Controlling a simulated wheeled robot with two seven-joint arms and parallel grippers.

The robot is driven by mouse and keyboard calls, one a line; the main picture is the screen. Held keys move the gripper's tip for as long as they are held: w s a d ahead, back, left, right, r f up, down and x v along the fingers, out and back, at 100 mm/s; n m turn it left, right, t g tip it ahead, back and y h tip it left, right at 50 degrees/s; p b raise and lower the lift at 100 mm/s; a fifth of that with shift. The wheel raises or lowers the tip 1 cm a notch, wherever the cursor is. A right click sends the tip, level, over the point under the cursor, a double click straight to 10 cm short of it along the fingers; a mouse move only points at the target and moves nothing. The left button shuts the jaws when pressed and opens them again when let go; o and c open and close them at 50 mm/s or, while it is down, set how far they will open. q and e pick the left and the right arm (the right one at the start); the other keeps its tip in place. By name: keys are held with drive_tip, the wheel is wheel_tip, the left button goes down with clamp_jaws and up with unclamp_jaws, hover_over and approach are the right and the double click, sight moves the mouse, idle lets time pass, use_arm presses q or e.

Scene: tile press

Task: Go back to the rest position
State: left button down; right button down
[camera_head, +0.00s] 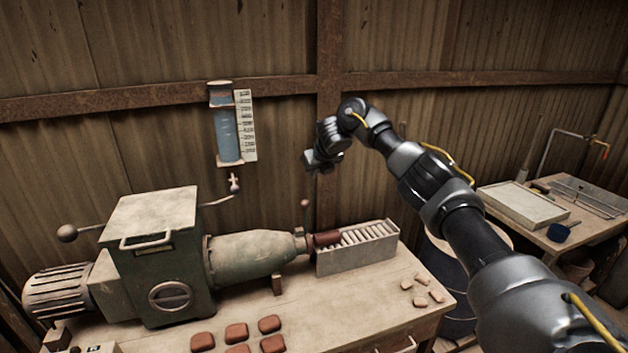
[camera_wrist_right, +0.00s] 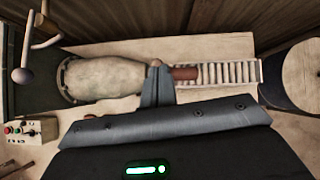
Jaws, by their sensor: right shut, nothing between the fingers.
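My right arm reaches in from the lower right of the head view. Its gripper (camera_head: 314,168) hangs in the air above the nozzle end of the green press (camera_head: 165,255), apart from everything. In the right wrist view its fingers (camera_wrist_right: 157,88) are shut together and empty. They point at the press nozzle and partly cover it. A short reddish-brown clay piece (camera_head: 326,238) lies between the nozzle and the roller tray (camera_head: 357,260); it also shows in the right wrist view (camera_wrist_right: 185,73). My left gripper is not in view.
Several red-brown tiles (camera_head: 236,332) lie at the bench's front, and small pale pieces (camera_head: 421,301) lie at its right. A blue water gauge (camera_head: 227,135) hangs on the wall. A dark drum (camera_head: 448,278) and a side table (camera_head: 588,222) stand at the right.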

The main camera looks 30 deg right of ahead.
drive_tip(key=s+a+f+m+y, duration=0.2)
drive_tip(key=a+f+m, duration=0.1)
drive_tip(key=a+f, duration=1.35)
drive_tip(key=s+a+f+m+y, duration=0.1)
drive_tip(key=s+a+f+m, duration=0.9)
drive_tip(key=s+f, duration=0.35)
drive_tip(key=s+d+f+m+g, duration=0.1)
drive_tip(key=s+d+m, duration=0.1)
drive_tip(key=s+m, duration=0.75)
drive_tip(key=s+d+f+m+g+h, duration=0.15)
drive_tip(key=s+m, duration=0.25)
drive_tip(key=s, duration=1.1)
drive_tip(key=s+d+m+g, duration=0.2)
drive_tip(key=s+m, duration=0.5)
drive_tip(key=s, duration=0.5)
wheel_tip(320, 180, down, 27)
drive_tip(key=s+g+b, duration=0.1)
drive_tip(key=s, duration=0.1)
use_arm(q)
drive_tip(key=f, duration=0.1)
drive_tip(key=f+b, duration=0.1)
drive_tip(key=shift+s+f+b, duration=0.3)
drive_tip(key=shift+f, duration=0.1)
use_arm(e)
drive_tip(key=s+d+f+g, duration=0.1)
drive_tip(key=s+d+f, duration=0.2)
drive_tip(key=s+f, duration=1.3)
drive_tip(key=shift+f+n, duration=0.35)
drive_tip(key=shift+f, duration=0.4)
